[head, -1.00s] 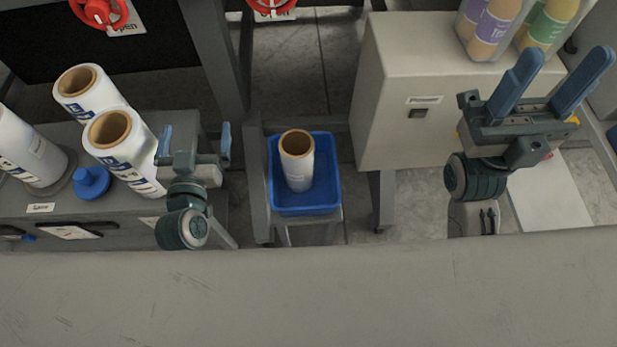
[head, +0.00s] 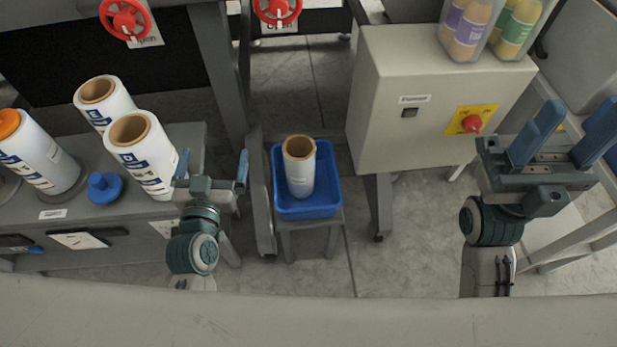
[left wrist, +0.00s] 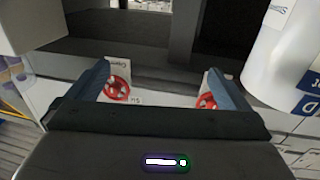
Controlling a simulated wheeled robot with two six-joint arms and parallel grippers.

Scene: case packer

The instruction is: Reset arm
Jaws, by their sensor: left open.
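My left gripper (head: 212,172) is open in the head view, with its two blue fingers apart and nothing between them. It is in front of the grey cabinet, just right of a white film roll (head: 141,158). The same gripper (left wrist: 158,88) shows open and empty in the left wrist view. My right gripper (head: 563,135) is at the right of the head view. Its blue fingers are spread apart and empty, to the right of the beige control box (head: 385,100).
A blue bin (head: 310,211) holding a film roll (head: 299,172) stands on a small stand. More rolls and a blue knob (head: 104,187) stand on the grey cabinet (head: 100,225). Clear containers with bottles (head: 466,28) sit on the control box. Red handwheels (head: 125,19) are behind.

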